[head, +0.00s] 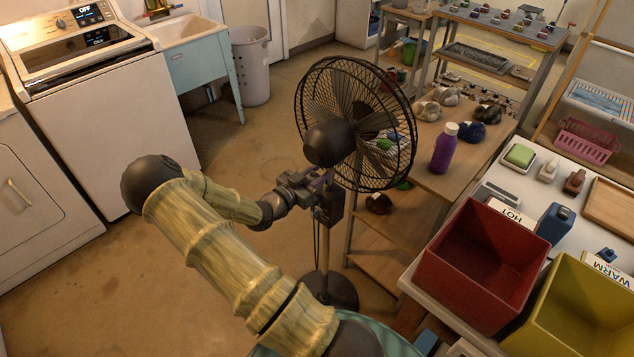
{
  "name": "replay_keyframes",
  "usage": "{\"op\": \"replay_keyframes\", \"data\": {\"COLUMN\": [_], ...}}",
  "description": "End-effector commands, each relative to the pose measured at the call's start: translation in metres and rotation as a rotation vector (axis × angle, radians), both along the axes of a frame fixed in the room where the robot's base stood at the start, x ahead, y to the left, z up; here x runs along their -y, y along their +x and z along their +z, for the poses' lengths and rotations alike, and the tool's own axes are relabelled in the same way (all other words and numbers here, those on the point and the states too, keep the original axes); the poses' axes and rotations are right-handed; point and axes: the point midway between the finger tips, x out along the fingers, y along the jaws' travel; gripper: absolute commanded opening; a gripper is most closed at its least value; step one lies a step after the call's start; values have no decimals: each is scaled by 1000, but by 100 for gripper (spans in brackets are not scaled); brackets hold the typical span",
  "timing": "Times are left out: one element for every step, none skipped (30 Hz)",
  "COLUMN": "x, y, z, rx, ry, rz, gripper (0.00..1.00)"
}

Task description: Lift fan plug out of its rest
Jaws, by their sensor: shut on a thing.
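A black standing fan (340,120) with a round wire cage stands on the floor in the middle of the head view. A dark box (330,210) sits on its pole below the motor, and a thin dark cord hangs beside the pole. My gripper (322,188) is at the upper part of this box, just below the motor housing. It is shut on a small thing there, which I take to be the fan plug. The plug and its rest are too small and too covered by the fingers to make out, so I cannot tell whether the plug is still seated.
A wooden shelf table (443,165) with a purple bottle (444,148) and several small items stands close behind the fan. A red bin (487,265) and a yellow bin (580,312) are at right. A washer (110,120) and sink (190,50) are at left. Open floor lies left of the fan.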

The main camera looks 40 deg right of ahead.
Motion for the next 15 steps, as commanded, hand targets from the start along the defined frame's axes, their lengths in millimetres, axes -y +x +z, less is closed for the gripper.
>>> {"op": "replay_keyframes", "data": {"x": [-14,-21,-29,-36,-43,-53,-61,-69,-80,-89,-97,-109,-116,-125,-134], "y": [1,0,-1,-1,-1,-2,-3,-3,-4,-5,-6,-7,-8,-8,-9], "z": [-4,-4,-4,-4,-4,-4,-4,-4,-4,-4,-4,-4,-4,-4,-4], "rx": [-1,-1,-1,0,0,-1,0,0,1,0,0,1,1,0,1], "ry": [3,2,2,3,3,2,3,3,3,3,3,3,3,3,3], "rz": [6,6,6,7,7,7,6,8,7,8,7,8,7,8,7], "gripper": [7,7,7,7,7,7,7,7,7,7,7,7,7,7,7]}}
